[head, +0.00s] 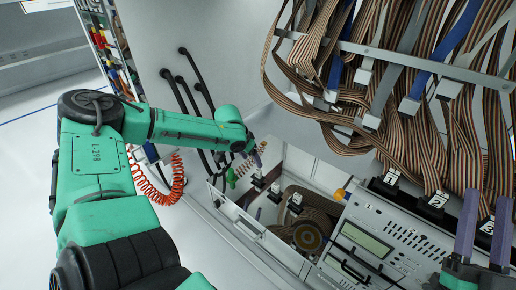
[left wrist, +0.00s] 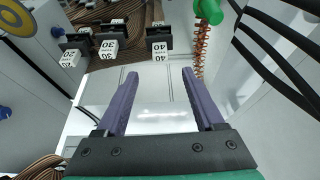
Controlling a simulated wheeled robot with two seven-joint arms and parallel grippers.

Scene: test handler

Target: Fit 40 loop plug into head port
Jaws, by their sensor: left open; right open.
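The 40 loop plug (left wrist: 159,42), a black plug with a white tag, stands in a row with the 30 and 20 plugs in the left wrist view. In the head view the row shows small, its tags unreadable; the plug at its left end (head: 257,181) seems to be the 40. My left gripper (head: 256,152) is open and empty; in the left wrist view its purple fingers (left wrist: 160,74) point at the 40 plug, apart from it. My right gripper (head: 484,228) is open and empty at the right edge. I cannot tell which opening is the head port.
A grey instrument (head: 385,248) with a small screen stands at the lower right, with numbered black connectors (head: 438,200) behind it. Brown ribbon cables (head: 440,130) hang above. A green nozzle (left wrist: 208,12) and orange coiled hose (left wrist: 201,45) are close right of the 40 plug.

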